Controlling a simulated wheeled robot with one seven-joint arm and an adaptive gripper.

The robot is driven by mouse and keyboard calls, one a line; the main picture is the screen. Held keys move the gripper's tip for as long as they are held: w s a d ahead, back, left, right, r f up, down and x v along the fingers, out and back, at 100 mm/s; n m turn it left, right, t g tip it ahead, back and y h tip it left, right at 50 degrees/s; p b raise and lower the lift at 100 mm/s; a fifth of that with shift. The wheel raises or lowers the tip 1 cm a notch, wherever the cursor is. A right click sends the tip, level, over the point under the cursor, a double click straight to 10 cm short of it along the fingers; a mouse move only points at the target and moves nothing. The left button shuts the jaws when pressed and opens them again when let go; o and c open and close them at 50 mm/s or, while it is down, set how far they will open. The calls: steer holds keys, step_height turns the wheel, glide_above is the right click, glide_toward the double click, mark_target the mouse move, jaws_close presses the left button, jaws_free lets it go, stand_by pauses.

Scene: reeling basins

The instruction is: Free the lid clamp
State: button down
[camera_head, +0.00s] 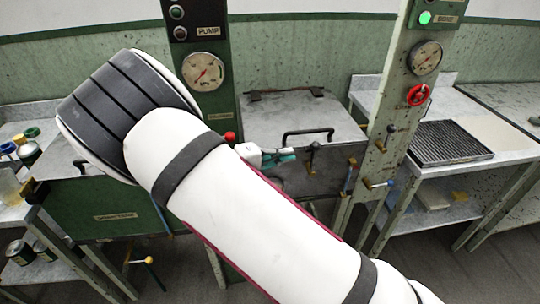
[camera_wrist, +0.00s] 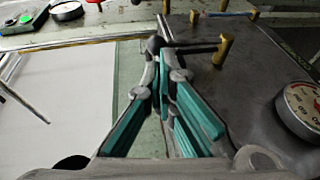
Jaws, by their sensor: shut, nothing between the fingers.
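My gripper (camera_head: 285,156) has teal finger pads and is shut and empty. In the wrist view its fingertips (camera_wrist: 162,58) meet just below a dark bar with a brass grip, which looks like the lid clamp (camera_wrist: 224,48). The clamp's dark rounded end is right at the fingertips; I cannot tell whether they touch. In the head view the clamp (camera_head: 313,150) stands just right of the fingers, at the front of the basin. The grey lid (camera_head: 312,108) with its black bar handle (camera_head: 308,132) lies behind it.
A black grate (camera_head: 448,142) lies farther right.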

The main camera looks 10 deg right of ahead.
mark_target(312, 148)
steer(key=r+x, duration=0.1)
steer(key=x, duration=0.5)
steer(key=shift+f+p, duration=0.4)
steer(key=shift+f, duration=0.1)
steer(key=shift+w+d, duration=0.1)
steer(key=shift+d+r+y, duration=0.15)
steer(key=shift+d+y, duration=0.15)
steer(key=shift+y, duration=0.4)
